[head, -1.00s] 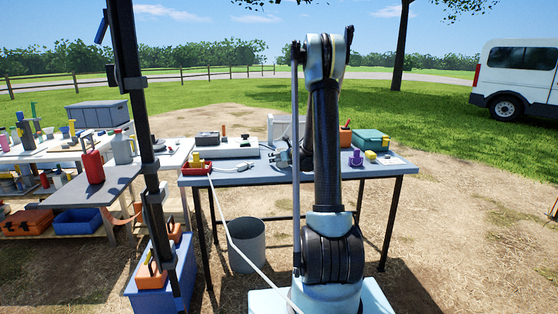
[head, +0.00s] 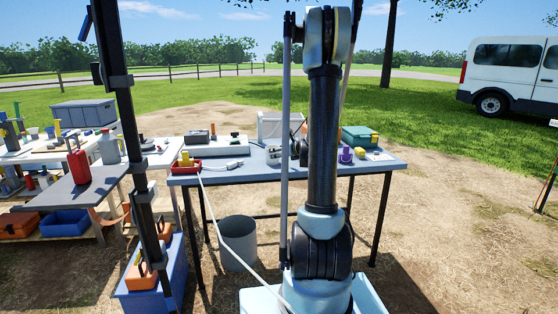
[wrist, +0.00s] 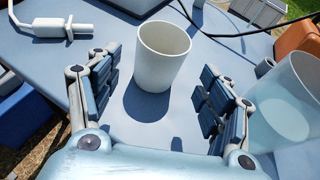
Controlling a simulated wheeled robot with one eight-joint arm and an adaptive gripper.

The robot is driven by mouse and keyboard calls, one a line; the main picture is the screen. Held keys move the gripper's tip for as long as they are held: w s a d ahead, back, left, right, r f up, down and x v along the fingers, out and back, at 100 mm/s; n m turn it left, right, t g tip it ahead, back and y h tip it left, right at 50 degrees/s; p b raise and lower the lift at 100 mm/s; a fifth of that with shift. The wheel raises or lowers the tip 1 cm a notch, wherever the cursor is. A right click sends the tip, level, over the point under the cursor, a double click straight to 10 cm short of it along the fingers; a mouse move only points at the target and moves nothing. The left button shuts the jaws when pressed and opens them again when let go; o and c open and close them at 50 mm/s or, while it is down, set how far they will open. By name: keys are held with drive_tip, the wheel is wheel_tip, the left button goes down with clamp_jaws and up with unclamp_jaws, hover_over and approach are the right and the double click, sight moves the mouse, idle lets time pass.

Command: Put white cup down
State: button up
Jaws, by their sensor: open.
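The white cup (wrist: 163,58) stands upright on the blue-grey table top (wrist: 190,140) in the wrist view, its open mouth up and a dark shadow beside its base. My gripper (wrist: 160,75) is open, with one finger to the left of the cup and one to the right. A gap shows between the cup and each finger. In the head view my arm hides the gripper and most of that part of the table (head: 220,178), so I cannot make out the cup there.
A clear bluish beaker (wrist: 288,102) is close beside the right finger. A white cable connector (wrist: 52,27) lies at the left, and an orange case (wrist: 302,38) is at the right. A cable crosses behind the cup. A grey bucket (head: 238,243) stands under the table.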

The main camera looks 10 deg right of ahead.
drive_tip(key=s+a+r+n+g+h, duration=0.1)
drive_tip(key=s+a+n+g, duration=0.25)
drive_tip(key=s+n, duration=0.6)
drive_tip(key=s+a+r+n+g, duration=0.15)
drive_tip(key=s+a+n, duration=0.35)
drive_tip(key=s, duration=0.8)
drive_tip(key=s+d+f+n+g+h, duration=0.1)
drive_tip(key=s+d+f+n, duration=0.1)
drive_tip(key=s+n, duration=0.3)
drive_tip(key=s+d+f+n+g+h, duration=0.2)
drive_tip(key=s+n, duration=0.4)
drive_tip(key=s, duration=0.7)
drive_tip(key=s+d+f+n+g+h, duration=0.1)
drive_tip(key=s+f+n, duration=0.3)
drive_tip(key=s, duration=0.5)
drive_tip(key=shift+d+f+n+g, duration=0.35)
drive_tip(key=shift+d+n+g, duration=0.3)
drive_tip(key=shift+n, duration=0.4)
drive_tip(key=shift+w, duration=0.1)
